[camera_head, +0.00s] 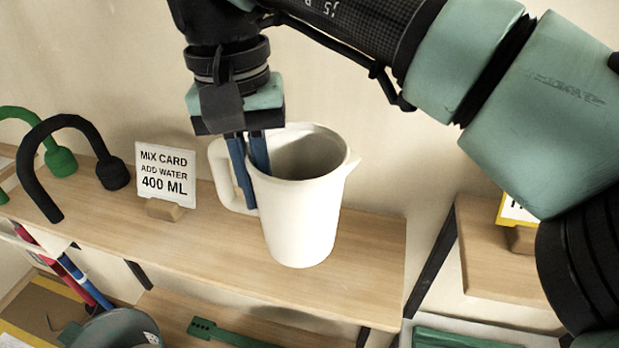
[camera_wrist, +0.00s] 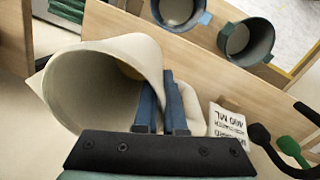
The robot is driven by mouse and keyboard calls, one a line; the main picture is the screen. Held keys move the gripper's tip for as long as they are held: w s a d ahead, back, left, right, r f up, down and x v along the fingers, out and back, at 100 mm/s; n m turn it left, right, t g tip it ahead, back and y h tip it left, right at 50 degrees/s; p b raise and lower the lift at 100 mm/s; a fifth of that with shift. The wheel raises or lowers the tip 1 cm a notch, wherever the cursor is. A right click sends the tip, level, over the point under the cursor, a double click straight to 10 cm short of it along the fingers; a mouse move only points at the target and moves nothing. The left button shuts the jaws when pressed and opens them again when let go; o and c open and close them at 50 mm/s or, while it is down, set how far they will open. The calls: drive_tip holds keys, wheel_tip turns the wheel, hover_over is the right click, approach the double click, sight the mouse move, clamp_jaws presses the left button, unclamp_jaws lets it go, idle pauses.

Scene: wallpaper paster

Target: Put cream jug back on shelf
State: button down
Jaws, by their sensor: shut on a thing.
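The cream jug (camera_head: 303,215) is upright at the right part of the upper wooden shelf (camera_head: 375,255) in the head view. Its spout points right and its handle is on the left. My gripper (camera_head: 253,198) comes down from above with its blue fingers shut at the jug's left side, by the handle.
A mix card (camera_head: 166,174) on a wooden block stands left of the jug. Black (camera_head: 112,172) and green (camera_head: 60,160) hooked tools are further left. Below are a green bucket (camera_head: 118,330) and a green flat tool (camera_head: 225,333). Another shelf (camera_head: 490,265) is at right, past a gap.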

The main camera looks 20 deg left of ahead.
drive_tip(key=shift+s+f, duration=0.2)
drive_tip(key=shift+f, duration=1.05)
drive_tip(key=shift+w+f+p, duration=0.1)
drive_tip(key=shift+f+p, duration=0.3)
drive_tip(key=shift+f, duration=1.8)
drive_tip(key=shift+f, duration=0.2)
drive_tip(key=c, duration=1)
unclamp_jaws()
drive_tip(key=shift+r, duration=0.1)
drive_tip(key=shift+r, duration=0.1)
wheel_tip(320, 180, up, 12)
drive_tip(key=shift+a+b, duration=0.35)
drive_tip(key=shift+a, duration=0.1)
drive_tip(key=shift+w, duration=0.1)
